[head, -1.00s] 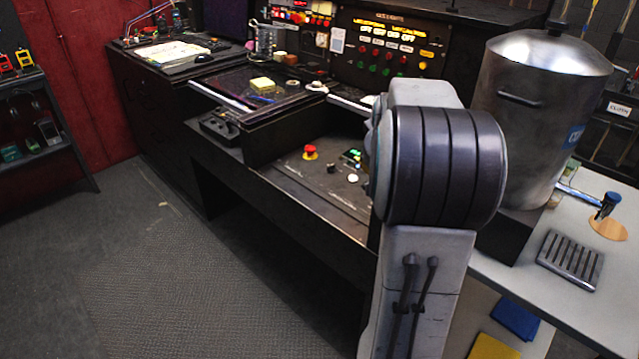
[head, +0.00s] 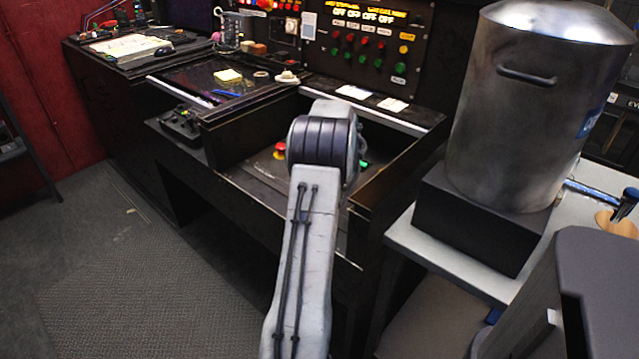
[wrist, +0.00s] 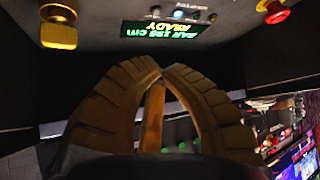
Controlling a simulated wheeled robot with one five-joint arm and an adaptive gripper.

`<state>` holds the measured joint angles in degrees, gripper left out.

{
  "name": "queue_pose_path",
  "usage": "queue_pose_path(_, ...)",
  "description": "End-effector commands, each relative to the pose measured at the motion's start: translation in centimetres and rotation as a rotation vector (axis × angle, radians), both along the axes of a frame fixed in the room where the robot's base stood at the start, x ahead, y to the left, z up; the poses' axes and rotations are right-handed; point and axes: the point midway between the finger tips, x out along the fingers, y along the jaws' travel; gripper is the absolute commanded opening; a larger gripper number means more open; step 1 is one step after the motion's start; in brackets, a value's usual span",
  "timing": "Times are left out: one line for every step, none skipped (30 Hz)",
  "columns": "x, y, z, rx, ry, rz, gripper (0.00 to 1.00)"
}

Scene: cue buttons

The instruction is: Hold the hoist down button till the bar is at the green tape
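My gripper (wrist: 160,72) has its two yellowish fingers brought together at the tips in the wrist view; a tan strip shows between them. It points at a control panel. Small round controls (wrist: 181,14) sit beside the display, a red mushroom button (wrist: 273,12) at the right and a yellow knob (wrist: 58,30) at the left. The tips look apart from these. I cannot tell which control is hoist down. In the head view my arm hides the gripper. I cannot make out the bar or green tape.
The red button also shows in the desk recess (head: 279,150). Side walls bound this recess. A large metal pot (head: 520,120) on a black block (head: 475,220) stands right of it. A switch panel (head: 365,45) rises behind. Floor (head: 130,270) at left is clear.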

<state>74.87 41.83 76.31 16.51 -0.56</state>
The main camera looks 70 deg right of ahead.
Motion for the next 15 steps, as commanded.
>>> queue_pose_path(-0.52, -0.41, -0.29, -0.004, 0.000, -0.009, 0.00)
queue_pose_path(-0.74, -0.57, -0.37, -0.006, -0.002, -0.013, 0.00)
queue_pose_path(-0.96, -0.73, -0.48, -0.008, -0.002, -0.017, 0.00)
queue_pose_path(-1.07, -0.82, -0.55, -0.008, -0.002, -0.018, 0.00)
queue_pose_path(-1.15, -0.87, -0.59, -0.009, -0.003, -0.020, 0.00)
queue_pose_path(-1.21, -0.93, -0.62, -0.009, -0.003, -0.021, 0.00)
queue_pose_path(-1.23, -0.94, -0.63, -0.009, -0.003, -0.021, 0.00)
queue_pose_path(-1.24, -0.95, -0.62, -0.009, -0.003, -0.021, 0.00)
queue_pose_path(-1.23, -0.94, -0.62, -0.009, -0.003, -0.021, 0.00)
queue_pose_path(-1.22, -0.94, -0.61, -0.009, -0.003, -0.021, 0.00)
queue_pose_path(-1.21, -0.93, -0.61, -0.009, -0.003, -0.021, 0.00)
queue_pose_path(-1.19, -0.92, -0.61, -0.009, -0.002, -0.020, 0.00)
queue_pose_path(-1.19, -0.91, -0.60, -0.009, -0.002, -0.020, 0.00)
queue_pose_path(-1.18, -0.91, -0.60, -0.009, -0.002, -0.020, 0.00)
queue_pose_path(-1.17, -0.91, -0.60, -0.009, -0.002, -0.020, 0.00)
